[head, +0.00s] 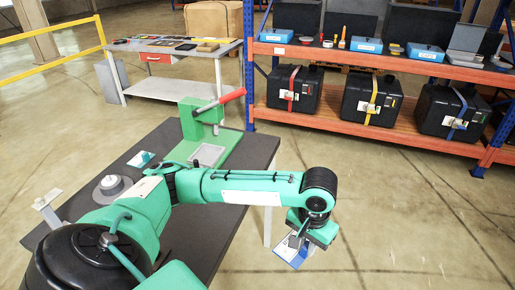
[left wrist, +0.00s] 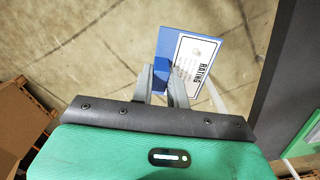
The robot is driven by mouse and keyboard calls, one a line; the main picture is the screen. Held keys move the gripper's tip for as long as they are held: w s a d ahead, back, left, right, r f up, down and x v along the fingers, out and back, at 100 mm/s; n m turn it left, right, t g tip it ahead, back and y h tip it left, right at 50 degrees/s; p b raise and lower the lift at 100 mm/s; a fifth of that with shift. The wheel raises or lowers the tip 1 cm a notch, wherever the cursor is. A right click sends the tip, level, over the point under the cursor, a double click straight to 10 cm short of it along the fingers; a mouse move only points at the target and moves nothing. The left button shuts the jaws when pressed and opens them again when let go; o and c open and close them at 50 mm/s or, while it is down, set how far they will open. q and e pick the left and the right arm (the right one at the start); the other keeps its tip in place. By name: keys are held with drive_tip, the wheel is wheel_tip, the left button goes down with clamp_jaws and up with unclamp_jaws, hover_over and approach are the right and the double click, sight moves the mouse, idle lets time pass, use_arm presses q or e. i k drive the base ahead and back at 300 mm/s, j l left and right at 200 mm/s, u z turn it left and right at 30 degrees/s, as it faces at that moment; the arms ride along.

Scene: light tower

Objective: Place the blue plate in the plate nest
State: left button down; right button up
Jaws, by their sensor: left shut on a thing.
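The blue plate (head: 290,252) has a white label; it also shows in the left wrist view (left wrist: 170,45), where the label reads RATING. My left gripper (head: 297,239) is shut on the plate near one edge, and its fingers show in the left wrist view (left wrist: 163,84). The plate hangs tilted over the floor, right of the dark table's edge. A green press with a red handle (head: 232,97) stands on the table; a grey rectangular recess (head: 207,155) in its green base looks like the plate nest. My right gripper is not in view.
The dark table (head: 240,200) also bears a round grey piece (head: 113,185) and a small teal-and-white piece (head: 141,159). An orange shelf (head: 400,133) with black cases stands behind, and a workbench (head: 175,88) at back left. The floor right of the table is clear.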

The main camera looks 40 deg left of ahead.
sight(207, 154)
drive_tip(key=l+z, duration=0.1)
drive_tip(key=z, duration=0.3)
drive_tip(key=i+z, duration=0.1)
drive_tip(key=z, duration=0.3)
drive_tip(key=l+z, duration=0.1)
drive_tip(key=z, duration=0.35)
drive_tip(key=i+l+u, duration=0.15)
drive_tip(key=i, duration=0.2)
drive_tip(key=i+j+u, duration=0.1)
drive_tip(key=u, duration=0.4)
drive_tip(key=i+u, duration=0.2)
drive_tip(key=u, duration=0.25)
drive_tip(key=i+u, duration=0.15)
drive_tip(key=u, duration=0.35)
drive_tip(key=i+u, duration=0.15)
drive_tip(key=u, duration=0.25)
drive_tip(key=i+j+u, duration=0.1)
drive_tip(key=u, duration=0.3)
drive_tip(key=i+u, duration=0.15)
drive_tip(key=u, duration=0.25)
